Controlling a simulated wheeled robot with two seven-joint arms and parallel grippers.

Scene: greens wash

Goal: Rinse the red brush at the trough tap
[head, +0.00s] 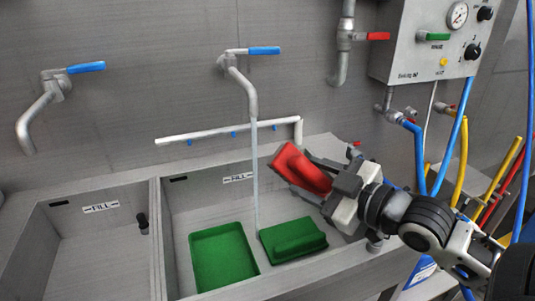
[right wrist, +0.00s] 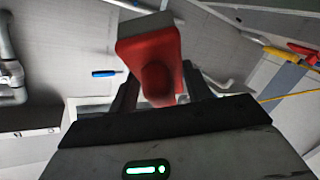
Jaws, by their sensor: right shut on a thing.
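My right gripper (head: 303,172) is shut on the red brush (head: 292,160) and holds it tilted above the right basin, to the right of the water stream and apart from it. In the right wrist view the red brush (right wrist: 140,45) sits between the fingers, its rounded grip toward the camera. The trough tap (head: 240,85) has a blue lever (head: 264,50) pointing right. A thin pale stream (head: 255,175) runs from its spout down into the right basin. My left gripper is not in view.
A green tray (head: 223,258) and a green brush (head: 293,240) lie in the right basin. A pale pipe (head: 220,132) runs behind it. Another tap (head: 50,105) hangs at left over the left basin (head: 100,250). A gauge panel (head: 410,60) and hoses (head: 450,150) stand at right.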

